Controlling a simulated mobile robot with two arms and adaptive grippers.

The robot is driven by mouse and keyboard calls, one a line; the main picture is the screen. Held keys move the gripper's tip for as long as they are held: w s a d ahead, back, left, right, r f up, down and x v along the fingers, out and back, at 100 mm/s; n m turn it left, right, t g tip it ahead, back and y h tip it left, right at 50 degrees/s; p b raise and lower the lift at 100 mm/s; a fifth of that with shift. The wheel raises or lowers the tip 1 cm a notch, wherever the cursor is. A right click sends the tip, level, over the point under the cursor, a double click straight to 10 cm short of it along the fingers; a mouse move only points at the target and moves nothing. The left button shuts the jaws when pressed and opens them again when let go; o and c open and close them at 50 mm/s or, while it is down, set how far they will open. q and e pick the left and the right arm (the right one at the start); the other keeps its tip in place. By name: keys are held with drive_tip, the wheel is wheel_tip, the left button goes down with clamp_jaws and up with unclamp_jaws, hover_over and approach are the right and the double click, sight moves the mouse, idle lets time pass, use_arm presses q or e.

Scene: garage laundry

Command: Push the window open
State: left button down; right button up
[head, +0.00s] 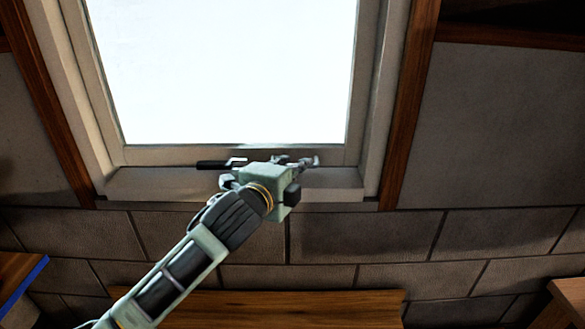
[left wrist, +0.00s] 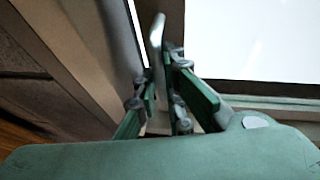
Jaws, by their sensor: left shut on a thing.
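The window (head: 230,70) has a bright white pane in a pale frame, and its sash sits in the frame with no gap that I can see. A bar-like handle (head: 212,165) lies along the lower part of the sash, dark at its left end. My left gripper (head: 262,163) is at the handle, and its body hides the middle of it. In the left wrist view, my left gripper (left wrist: 163,88) has its green fingers closed around the shiny handle (left wrist: 157,38). The pane (left wrist: 255,40) fills the upper right there. My right gripper is not in view.
A pale sill (head: 135,182) runs below the window, with wood trim (head: 407,100) at the sides. Grey block wall (head: 360,235) lies below. A wooden surface (head: 290,308) is at the bottom, with wooden edges in both lower corners.

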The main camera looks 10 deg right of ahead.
sight(292, 156)
use_arm(q)
drive_tip(key=shift+f, duration=0.15)
drive_tip(key=shift+w+f+b, duration=0.1)
drive_tip(key=shift+w+b, duration=0.3)
drive_tip(key=shift+b, duration=0.05)
drive_tip(key=shift+t+h, duration=0.3)
drive_tip(key=shift+t, duration=0.1)
drive_tip(key=w+b, duration=0.1)
drive_tip(key=w, duration=0.1)
drive_tip(key=w+d+b, duration=0.1)
drive_tip(key=w+b, duration=0.1)
drive_tip(key=w, duration=0.1)
drive_tip(key=shift+w+f, duration=0.2)
drive_tip(key=shift+r, duration=0.15)
drive_tip(key=c, duration=1.8)
unclamp_jaws()
drive_tip(key=shift+d, duration=0.1)
drive_tip(key=shift+c, duration=0.2)
drive_tip(key=shift+s, duration=0.1)
drive_tip(key=f+v, duration=0.1)
drive_tip(key=v, duration=1.1)
drive_tip(key=shift+r, duration=0.4)
drive_tip(key=shift+f, duration=0.1)
